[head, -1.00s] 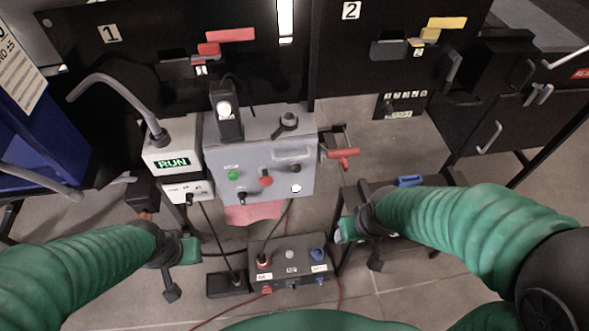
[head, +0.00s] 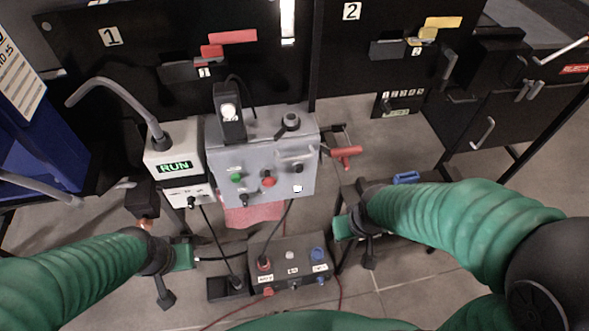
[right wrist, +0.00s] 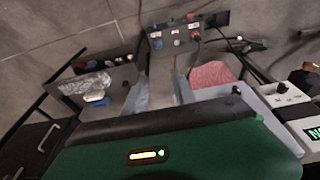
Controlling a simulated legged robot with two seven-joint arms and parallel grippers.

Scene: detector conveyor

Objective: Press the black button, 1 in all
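The grey control box (head: 225,155) stands in the middle of the head view. Its front carries a green button (head: 237,177), a red button (head: 268,180), a small black round control (head: 298,168) at the right that looks like the black button, a black knob (head: 244,200) and a white square spot (head: 297,188). My left gripper (head: 180,258) is below and left of the box, apart from it; its finger gap cannot be made out. My right gripper (head: 346,228) is below and right of the box, touching nothing visible. In the right wrist view two grey fingers (right wrist: 160,92) stand apart, empty.
A white unit reading RUN (head: 174,166) adjoins the box on the left. A red-handled lever (head: 346,152) sticks out at its right. A dark box with several buttons (head: 290,276) sits lower, between my grippers. Black cabinets (head: 130,75) stand behind. Cables hang below the control box.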

